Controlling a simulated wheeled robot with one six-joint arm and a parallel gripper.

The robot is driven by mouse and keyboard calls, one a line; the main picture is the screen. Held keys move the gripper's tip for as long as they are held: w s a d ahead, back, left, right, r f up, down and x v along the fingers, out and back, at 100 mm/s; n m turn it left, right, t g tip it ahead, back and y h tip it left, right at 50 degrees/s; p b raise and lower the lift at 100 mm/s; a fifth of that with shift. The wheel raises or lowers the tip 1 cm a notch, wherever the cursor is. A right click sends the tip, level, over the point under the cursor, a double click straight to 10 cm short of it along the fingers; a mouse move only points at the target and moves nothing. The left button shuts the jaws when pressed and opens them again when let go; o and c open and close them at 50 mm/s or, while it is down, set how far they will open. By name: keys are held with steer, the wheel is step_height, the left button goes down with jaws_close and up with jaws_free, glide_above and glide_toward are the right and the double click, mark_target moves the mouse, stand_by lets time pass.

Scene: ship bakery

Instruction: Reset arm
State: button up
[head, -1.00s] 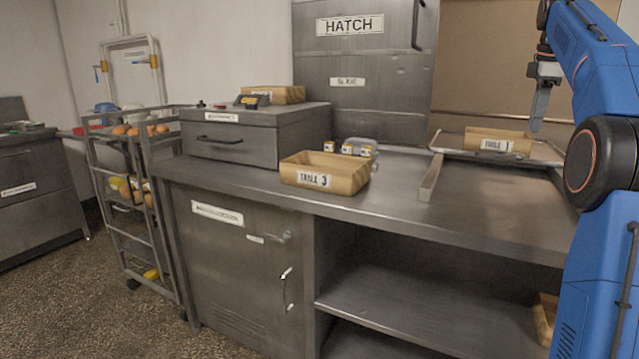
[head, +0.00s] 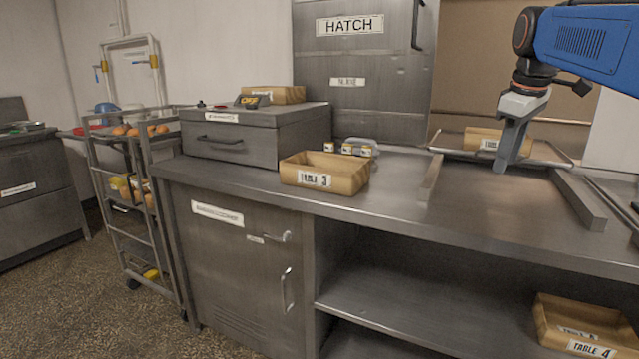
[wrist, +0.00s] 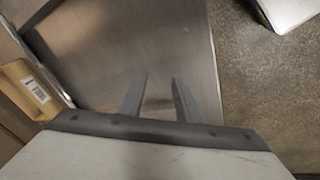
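My gripper (head: 512,150) is at the upper right of the head view, pointing down above the right part of the steel counter (head: 400,205). In the wrist view its two fingers (wrist: 160,90) stand apart with nothing between them, over bare metal. My blue arm reaches in from the right edge of the head view.
A wooden box marked Table 3 (head: 325,174) stands on the counter. Another wooden box (head: 480,138) sits on a tray behind my gripper. A Table 4 box (head: 585,325) is on the lower shelf. A trolley (head: 140,200) with food stands left of the counter.

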steer(key=s+a+f+m, duration=0.3)
steer(key=s+a+f, duration=0.3)
steer(key=s+f, duration=0.8)
steer(key=s+a+f+m+t, duration=0.1)
steer(key=s+a+f+m, duration=0.3)
steer(key=s+f, duration=0.9)
step_height(320, 180, down, 3)
steer(key=shift+s+a+f+t+y, duration=0.1)
steer(key=shift+s+a+t+y, duration=0.25)
steer(key=shift+a, duration=0.75)
